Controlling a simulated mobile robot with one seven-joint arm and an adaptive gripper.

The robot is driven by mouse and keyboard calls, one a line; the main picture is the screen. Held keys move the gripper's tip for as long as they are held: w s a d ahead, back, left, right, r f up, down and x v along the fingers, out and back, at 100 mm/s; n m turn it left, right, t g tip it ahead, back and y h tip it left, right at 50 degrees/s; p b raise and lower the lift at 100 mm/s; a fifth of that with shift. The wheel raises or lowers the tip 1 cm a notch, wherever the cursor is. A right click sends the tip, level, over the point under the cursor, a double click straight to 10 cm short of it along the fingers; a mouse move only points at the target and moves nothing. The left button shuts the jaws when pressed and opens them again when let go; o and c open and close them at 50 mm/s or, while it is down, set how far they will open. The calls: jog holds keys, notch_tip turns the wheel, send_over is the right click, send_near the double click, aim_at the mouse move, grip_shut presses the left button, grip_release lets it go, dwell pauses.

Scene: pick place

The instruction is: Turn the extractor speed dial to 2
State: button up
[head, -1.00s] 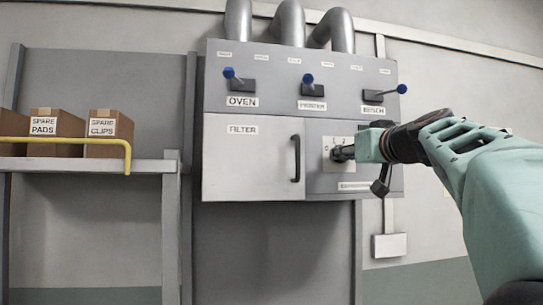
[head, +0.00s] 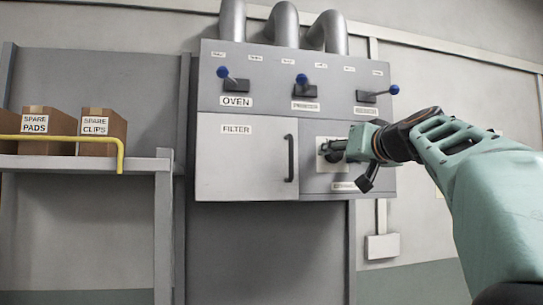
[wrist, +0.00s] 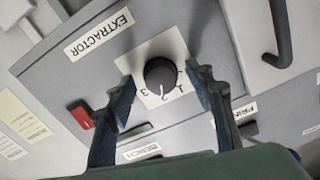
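The extractor speed dial is a round black knob (wrist: 160,73) on a white plate (head: 322,163) with numbers beside it in the wrist view. The label EXTRACTOR (wrist: 98,33) is on the same panel. My gripper (head: 329,151) is at the plate and hides most of the dial in the head view. In the wrist view its two fingers (wrist: 158,80) are spread on either side of the knob, with gaps between them and it.
A red switch (wrist: 80,117) is beside the dial plate in the wrist view. The filter door (head: 240,160) with its dark handle (head: 290,158) is left of the dial. Blue-knobbed levers (head: 303,82) stick out above. A shelf (head: 80,163) with boxes is far left.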

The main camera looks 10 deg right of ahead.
jog(key=shift+r, duration=4.95)
